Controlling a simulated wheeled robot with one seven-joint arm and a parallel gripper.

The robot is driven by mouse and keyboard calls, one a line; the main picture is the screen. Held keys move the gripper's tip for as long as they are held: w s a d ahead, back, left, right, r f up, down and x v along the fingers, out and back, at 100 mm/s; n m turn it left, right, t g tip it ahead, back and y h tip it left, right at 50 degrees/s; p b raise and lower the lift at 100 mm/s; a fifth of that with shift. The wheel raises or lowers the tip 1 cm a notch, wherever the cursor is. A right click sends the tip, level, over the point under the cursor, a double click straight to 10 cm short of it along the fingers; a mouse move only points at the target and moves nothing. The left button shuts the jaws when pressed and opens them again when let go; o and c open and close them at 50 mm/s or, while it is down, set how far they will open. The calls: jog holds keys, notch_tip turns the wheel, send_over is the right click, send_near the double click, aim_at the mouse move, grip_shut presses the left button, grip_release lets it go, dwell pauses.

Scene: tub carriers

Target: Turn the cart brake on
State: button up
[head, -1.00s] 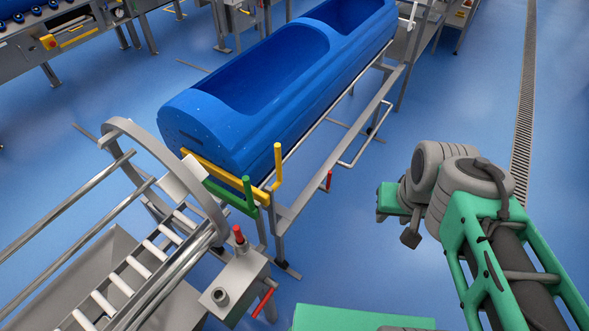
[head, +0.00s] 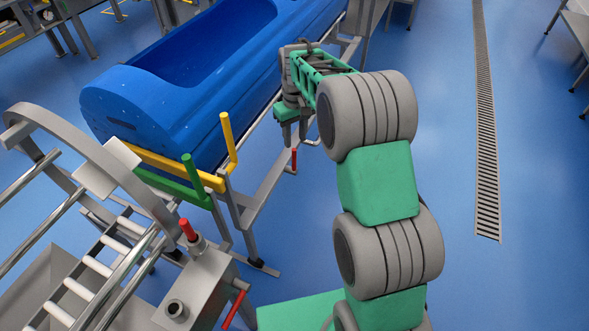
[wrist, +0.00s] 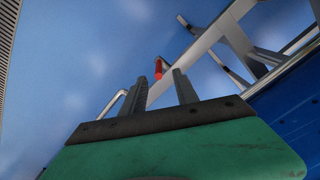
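The cart is a grey metal frame (head: 268,173) carrying a long blue tub (head: 110,100). A red-tipped lever (head: 294,161) stands on the low rail of the cart's right side, and I take it as the brake. My gripper (head: 291,138) points down just above and beside this lever in the head view. In the wrist view the two grey fingers of my gripper (wrist: 161,84) are apart, with nothing held. The red lever (wrist: 159,69) shows beyond them, in line with the gap. I cannot tell whether they touch it.
Yellow (head: 228,140) and green (head: 196,180) upright handles stand at the cart's near end. A roller stand with a grey box (head: 197,290) bearing red handles is at lower left. Blue floor with a drain grate (head: 485,130) is free on the right.

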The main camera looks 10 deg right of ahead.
send_over(294, 169)
jog(key=f, duration=0.4)
jog(key=shift+w+d+f, duration=0.1)
jog(key=shift+w, duration=0.3)
notch_tip(294, 169, down, 7)
jog(key=shift+f+b, duration=0.2)
jog(key=shift+b, duration=0.45)
grip_shut()
jog(key=shift+s, duration=0.1)
